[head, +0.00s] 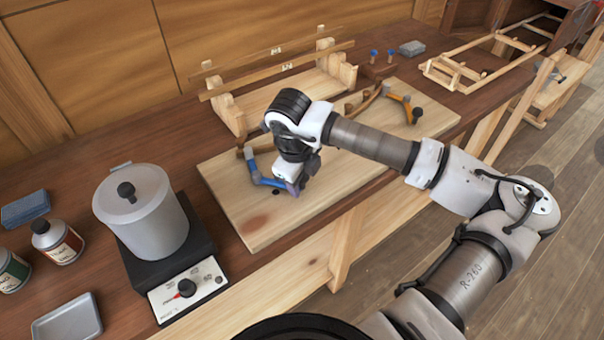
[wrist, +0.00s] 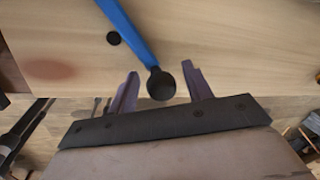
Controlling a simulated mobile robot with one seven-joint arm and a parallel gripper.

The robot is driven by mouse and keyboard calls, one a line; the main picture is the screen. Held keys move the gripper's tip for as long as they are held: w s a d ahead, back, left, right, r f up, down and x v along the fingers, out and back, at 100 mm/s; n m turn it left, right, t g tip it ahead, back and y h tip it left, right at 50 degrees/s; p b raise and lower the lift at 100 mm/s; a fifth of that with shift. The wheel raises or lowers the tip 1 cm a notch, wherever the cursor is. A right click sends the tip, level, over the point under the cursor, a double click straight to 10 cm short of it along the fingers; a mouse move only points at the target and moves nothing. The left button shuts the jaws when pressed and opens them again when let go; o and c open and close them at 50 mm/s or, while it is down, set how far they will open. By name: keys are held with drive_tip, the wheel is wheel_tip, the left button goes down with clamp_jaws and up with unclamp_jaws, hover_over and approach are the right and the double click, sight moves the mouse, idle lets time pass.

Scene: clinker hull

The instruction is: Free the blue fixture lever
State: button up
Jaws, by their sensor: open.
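The blue fixture lever (head: 265,181) is on the left part of a pale wooden board (head: 242,219). In the wrist view its blue arm (wrist: 131,33) comes down from the top and ends in a round black knob (wrist: 161,84). My gripper (head: 291,187) is at the lever's near end in the head view and hides part of it. In the wrist view my gripper (wrist: 160,70) is open, with one purple finger on each side of the knob. Gaps show between the knob and both fingers. I cannot tell the height of the fingers relative to the knob.
An orange lever (head: 399,98) is on the board's right part. A wooden rack (head: 226,111) with long strips stands behind. A metal pot (head: 148,215) sits on a hotplate (head: 188,290) to the left, near cans (head: 57,242). The board's front left is clear.

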drive_tip(key=shift+c, duration=0.4)
clamp_jaws()
